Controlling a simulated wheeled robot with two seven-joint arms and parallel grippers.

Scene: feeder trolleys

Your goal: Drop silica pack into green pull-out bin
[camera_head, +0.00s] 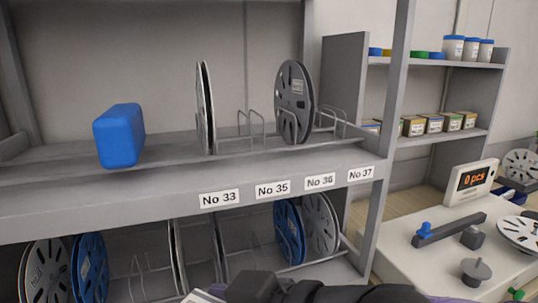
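I cannot make out a silica pack or a green pull-out bin in the head view. A dark arm part of mine, with a blocky end that looks like my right gripper (255,287), shows at the bottom edge, in front of the lower shelf. Its fingers are not clearly visible. A small pale piece (205,296) shows just left of the blocky end, mostly cut off by the picture edge; I cannot tell what it is or whether it is held. My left gripper is not in view.
A grey rack (160,211) holds upright reels, including a dark reel (294,103), above labels No 33 to No 37. A blue block (120,136) sits on its upper shelf. At right, a bench (408,261) carries a counter display (472,182); shelves behind hold jars and small boxes.

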